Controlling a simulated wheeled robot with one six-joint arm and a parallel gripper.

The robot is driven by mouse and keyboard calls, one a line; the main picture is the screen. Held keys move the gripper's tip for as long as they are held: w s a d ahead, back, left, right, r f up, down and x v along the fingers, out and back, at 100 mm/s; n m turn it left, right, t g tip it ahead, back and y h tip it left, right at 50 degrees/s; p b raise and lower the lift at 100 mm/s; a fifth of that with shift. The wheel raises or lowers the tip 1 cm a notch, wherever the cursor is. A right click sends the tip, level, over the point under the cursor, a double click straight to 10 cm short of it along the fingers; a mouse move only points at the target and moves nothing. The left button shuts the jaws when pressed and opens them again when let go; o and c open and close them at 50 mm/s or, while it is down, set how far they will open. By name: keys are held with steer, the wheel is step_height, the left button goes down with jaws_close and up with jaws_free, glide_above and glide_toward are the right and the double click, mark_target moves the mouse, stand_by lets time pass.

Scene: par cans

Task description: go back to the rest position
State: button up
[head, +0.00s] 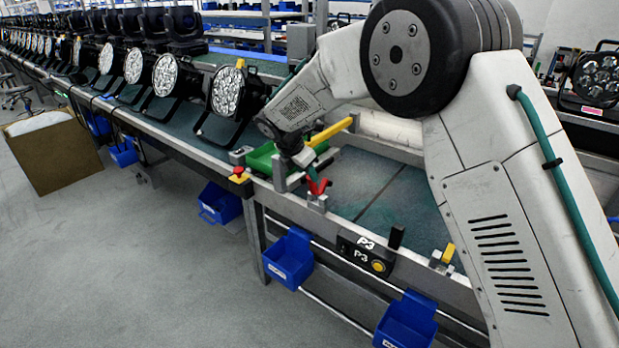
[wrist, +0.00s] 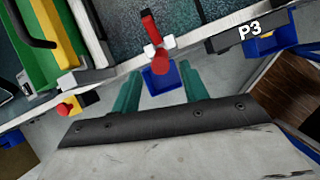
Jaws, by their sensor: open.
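My gripper (wrist: 160,74) shows in the wrist view with its two teal fingers spread apart and nothing held between them. In the head view the end of my arm (head: 300,155) reaches down over the front edge of the bench. A red-handled clamp (head: 318,187) stands at that edge, close to my gripper. In the wrist view the clamp (wrist: 151,32) lies ahead of the fingertips, and I cannot tell how far away it is. The fingertips are small and partly hidden in the head view.
A green tray (head: 262,160) with a yellow bar lies beside my gripper on the bench. A red stop button (head: 239,172), a P3 panel (head: 364,256) and blue bins (head: 289,258) line the bench front. Several par cans (head: 228,92) stand along the left. The floor (head: 130,260) is open.

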steer(key=shift+s+r, duration=0.1)
steer(key=shift+r, duration=0.1)
steer(key=s+d+r+m+g+y, duration=0.1)
steer(key=s+d+r+m, duration=0.6)
steer(key=s+d+r, duration=0.3)
steer(key=s+d+r+m+g, duration=0.1)
steer(key=s+d+r+m, duration=0.5)
steer(key=s+d+r, duration=0.45)
steer(key=s+d+f+m, duration=0.1)
steer(key=s+d+m, duration=0.2)
steer(key=s, duration=0.5)
steer(key=s+d+f+m+y, duration=0.1)
steer(key=s+d+f+m, duration=0.1)
steer(key=s+m, duration=0.4)
steer(key=s+d+f+m+g+y, duration=0.1)
steer(key=s+d+m, duration=0.3)
steer(key=s, duration=0.8)
steer(key=shift+s+d+f+m, duration=0.15)
steer(key=shift+d+f+m, duration=0.15)
steer(key=shift+f, duration=0.3)
